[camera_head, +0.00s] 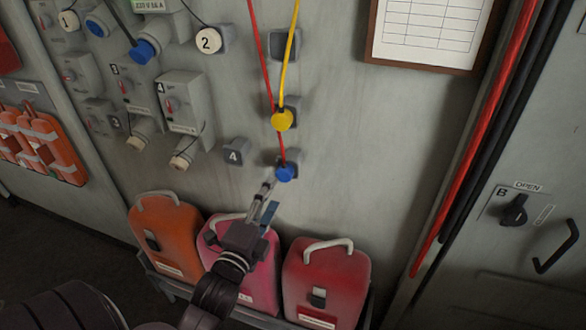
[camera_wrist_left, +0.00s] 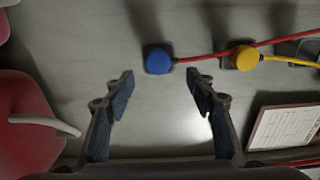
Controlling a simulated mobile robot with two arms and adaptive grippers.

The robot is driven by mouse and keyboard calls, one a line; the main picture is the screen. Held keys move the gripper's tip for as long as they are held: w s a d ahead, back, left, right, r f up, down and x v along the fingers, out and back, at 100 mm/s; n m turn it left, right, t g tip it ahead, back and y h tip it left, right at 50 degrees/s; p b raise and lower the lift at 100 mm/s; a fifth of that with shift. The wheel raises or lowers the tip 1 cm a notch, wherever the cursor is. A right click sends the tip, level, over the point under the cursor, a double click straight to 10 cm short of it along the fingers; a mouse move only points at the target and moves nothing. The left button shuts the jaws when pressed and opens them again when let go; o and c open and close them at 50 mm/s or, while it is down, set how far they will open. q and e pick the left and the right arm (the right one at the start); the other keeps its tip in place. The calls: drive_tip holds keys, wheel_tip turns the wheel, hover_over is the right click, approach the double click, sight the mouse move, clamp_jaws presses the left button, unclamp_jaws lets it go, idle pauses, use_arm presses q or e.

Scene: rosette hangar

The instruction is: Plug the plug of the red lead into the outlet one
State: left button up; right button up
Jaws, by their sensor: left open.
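The red lead (camera_head: 262,60) hangs down the grey wall and ends in a blue plug (camera_head: 286,173), which sits on a dark square wall socket. In the left wrist view the blue plug (camera_wrist_left: 158,59) lies just beyond the fingertips, between their lines. My left gripper (camera_head: 267,200) is open and empty, just below and left of the plug, apart from it. In the left wrist view its fingers (camera_wrist_left: 160,85) stand wide apart. A round white disc marked 1 (camera_head: 68,20) is at the upper left. My right gripper is not in view.
A yellow plug (camera_head: 282,119) on a yellow lead sits just above the blue plug, close to the red lead. A socket marked 4 (camera_head: 235,155) is to the left. Grey switch boxes (camera_head: 185,103) and a disc marked 2 (camera_head: 208,41) are farther left. Red and orange canisters (camera_head: 325,270) stand below.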

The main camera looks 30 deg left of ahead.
sight(283, 176)
use_arm(q)
drive_tip(key=b+x, duration=0.1)
drive_tip(key=x, duration=0.6)
drive_tip(key=shift+b, duration=0.3)
drive_tip(key=shift+x, duration=0.95)
drive_tip(key=shift+f, duration=0.15)
drive_tip(key=shift+c, duration=0.7)
clamp_jaws()
drive_tip(key=shift+s+p, duration=0.15)
drive_tip(key=shift+p, duration=0.15)
